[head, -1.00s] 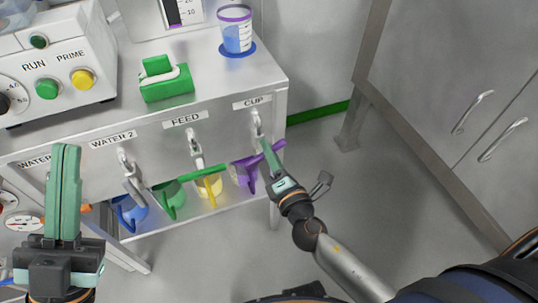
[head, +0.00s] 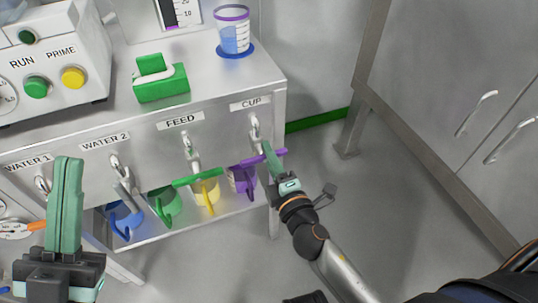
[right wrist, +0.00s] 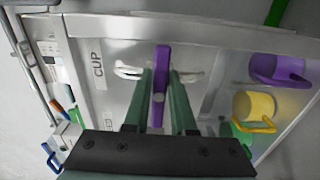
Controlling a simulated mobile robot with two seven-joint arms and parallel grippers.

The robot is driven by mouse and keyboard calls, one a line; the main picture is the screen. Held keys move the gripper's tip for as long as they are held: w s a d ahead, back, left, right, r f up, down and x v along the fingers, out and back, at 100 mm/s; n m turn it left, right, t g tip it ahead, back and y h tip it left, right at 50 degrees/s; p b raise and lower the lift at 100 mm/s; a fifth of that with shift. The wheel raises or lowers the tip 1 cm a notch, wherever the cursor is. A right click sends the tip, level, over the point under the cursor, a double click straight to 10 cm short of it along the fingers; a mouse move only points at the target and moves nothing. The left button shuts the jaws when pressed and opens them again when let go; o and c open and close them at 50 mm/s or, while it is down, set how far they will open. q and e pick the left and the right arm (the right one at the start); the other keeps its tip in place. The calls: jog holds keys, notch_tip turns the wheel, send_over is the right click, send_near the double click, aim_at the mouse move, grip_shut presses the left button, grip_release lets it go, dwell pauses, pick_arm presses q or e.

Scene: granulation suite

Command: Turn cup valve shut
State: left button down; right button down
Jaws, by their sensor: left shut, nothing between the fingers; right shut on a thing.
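The cup valve is under the CUP label (head: 250,103) on the steel cabinet front, on a pale spout (head: 255,128). Its purple lever (head: 250,161) lies about level, crosswise to the spout. In the right wrist view, the lever (right wrist: 162,58) stands between the two green fingers, crosswise to the white pipe (right wrist: 128,71). My right gripper (head: 270,152) is shut on this lever; the fingers hide part of it. My left gripper (head: 67,162) is shut and empty, upright at the left, away from the cup valve.
A purple jug (head: 240,180) stands on the lower shelf below the valve, with yellow, green and blue jugs to its left. The feed valve's green lever (head: 197,177) is close by, also crosswise. A graduated cup (head: 233,35) stands on top. Floor to the right is clear.

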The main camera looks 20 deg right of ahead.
jog(key=c, duration=0.8)
grip_release()
jog(key=shift+o, duration=0.2)
